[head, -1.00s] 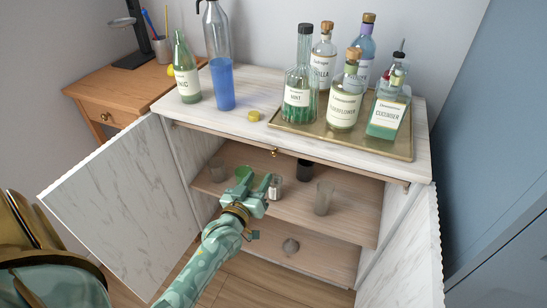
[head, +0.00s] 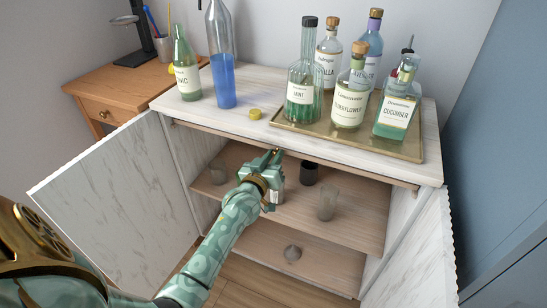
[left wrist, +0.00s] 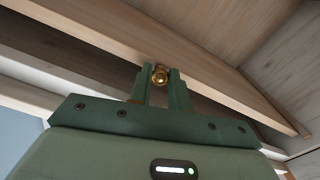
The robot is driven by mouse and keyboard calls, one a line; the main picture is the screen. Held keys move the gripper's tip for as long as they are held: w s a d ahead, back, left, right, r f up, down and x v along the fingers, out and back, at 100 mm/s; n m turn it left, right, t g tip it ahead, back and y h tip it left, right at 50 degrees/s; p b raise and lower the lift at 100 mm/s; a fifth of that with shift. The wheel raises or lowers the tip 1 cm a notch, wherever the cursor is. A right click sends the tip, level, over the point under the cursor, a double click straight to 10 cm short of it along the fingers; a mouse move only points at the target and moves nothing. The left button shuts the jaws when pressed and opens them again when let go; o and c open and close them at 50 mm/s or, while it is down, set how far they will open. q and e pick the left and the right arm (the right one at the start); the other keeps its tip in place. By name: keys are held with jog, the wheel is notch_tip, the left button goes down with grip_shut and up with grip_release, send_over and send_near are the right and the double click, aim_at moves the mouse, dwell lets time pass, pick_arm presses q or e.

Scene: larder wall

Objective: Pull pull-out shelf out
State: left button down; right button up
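The pull-out shelf (head: 330,166) is a thin wooden board under the white marble top of the open cabinet. It looks pushed in, its front edge roughly level with the top. A small brass knob sits on its front edge; in the left wrist view the knob (left wrist: 160,74) is between the two green fingers. My left gripper (head: 270,158) is at this knob. Its fingers are close together on both sides of the knob (left wrist: 160,88) and appear shut on it. In the head view the gripper largely hides the knob. My right gripper is not in view.
Bottles stand on the top, several on a brass tray (head: 400,147). Glasses (head: 327,202) stand on the inner shelf below. A wooden desk (head: 110,88) is at left.

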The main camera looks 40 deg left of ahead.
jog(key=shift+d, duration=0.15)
pick_arm(q)
jog(key=p+v, duration=1.3)
jog(key=v, duration=1.3)
jog(key=shift+s, duration=0.2)
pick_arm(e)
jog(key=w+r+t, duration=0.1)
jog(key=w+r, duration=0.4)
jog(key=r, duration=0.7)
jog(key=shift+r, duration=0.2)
pick_arm(q)
jog(key=shift+a+f, duration=0.1)
jog(key=c, duration=1.3)
grip_release()
